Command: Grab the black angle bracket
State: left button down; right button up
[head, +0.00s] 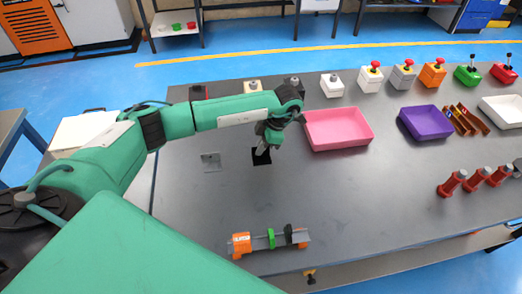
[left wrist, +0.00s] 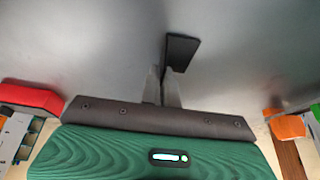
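The black angle bracket (head: 261,157) is on the grey table in the head view, left of the pink tray. My left gripper (head: 263,148) points down right over it and hides part of it. In the left wrist view the bracket (left wrist: 181,52) shows at the fingertips, with its thin upright flange between the two fingers (left wrist: 163,86). The fingers are close together, seemingly against the flange. I cannot tell whether the bracket is lifted. A grey angle bracket (head: 211,161) lies to the left. My right gripper is not in view.
A pink tray (head: 340,143) is close on the right, with a purple tray (head: 425,134) beyond. An orange-ended fixture (head: 241,244) lies near the front edge. Button boxes (head: 371,78) line the back. The middle front is clear.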

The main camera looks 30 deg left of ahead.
pick_arm(q)
jog(key=shift+r, duration=0.5)
notch_tip(320, 180, up, 19)
jog(key=b, duration=0.1)
dwell(0.3)
